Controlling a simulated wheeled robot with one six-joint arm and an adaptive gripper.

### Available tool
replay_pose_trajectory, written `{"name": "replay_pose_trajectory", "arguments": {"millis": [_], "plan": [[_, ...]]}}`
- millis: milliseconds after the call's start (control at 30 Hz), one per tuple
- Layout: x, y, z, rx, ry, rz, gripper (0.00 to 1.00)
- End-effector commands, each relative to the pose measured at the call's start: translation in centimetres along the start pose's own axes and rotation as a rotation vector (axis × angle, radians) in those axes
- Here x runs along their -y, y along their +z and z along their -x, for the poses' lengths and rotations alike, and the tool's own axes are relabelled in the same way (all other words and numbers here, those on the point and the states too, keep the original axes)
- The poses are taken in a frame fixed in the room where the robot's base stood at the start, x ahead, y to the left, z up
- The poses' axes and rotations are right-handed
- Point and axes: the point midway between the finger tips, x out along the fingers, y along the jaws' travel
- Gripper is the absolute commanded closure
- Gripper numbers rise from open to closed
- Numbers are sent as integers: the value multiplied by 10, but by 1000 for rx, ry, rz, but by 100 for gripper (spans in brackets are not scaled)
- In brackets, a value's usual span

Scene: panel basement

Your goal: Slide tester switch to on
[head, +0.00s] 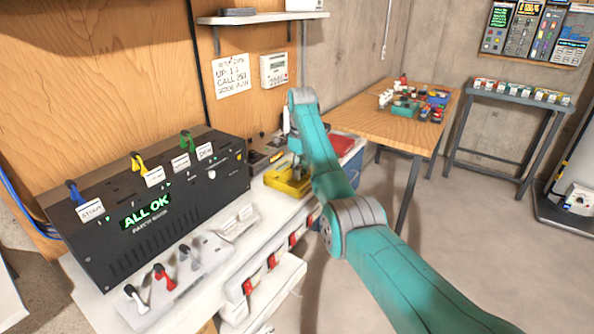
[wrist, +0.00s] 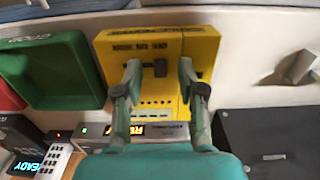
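The tester is a yellow box (wrist: 180,45) in the upper middle of the wrist view, and its yellow body also shows in the head view (head: 288,184) on the bench. On its face is a small black switch knob (wrist: 160,67), which appears at the right end of a short dark slot. The print near it is too small to read. My gripper (wrist: 160,72) is open, with one finger on each side of the knob and a gap on both sides. In the head view, my arm partly hides the tester and the gripper.
A green tray (wrist: 90,85) lies left of the tester and a dark box (wrist: 270,145) stands to its right in the wrist view. A black "ALL OK" panel (head: 100,245) fills the left bench. A wooden table (head: 365,118) with small parts stands farther back.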

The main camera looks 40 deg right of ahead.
Motion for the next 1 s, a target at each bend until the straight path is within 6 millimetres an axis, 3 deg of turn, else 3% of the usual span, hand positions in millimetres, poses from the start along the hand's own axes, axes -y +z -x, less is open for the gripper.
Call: {"name": "replay_pose_trajectory", "arguments": {"millis": [300, 467, 733, 1000], "plan": [[-1, 0, -2, 0, 0, 0, 60], [-1, 0, -2, 0, 0, 0, 100], [-1, 0, -2, 0, 0, 0, 100], [-17, 0, -1, -1, 1, -1, 100]]}}
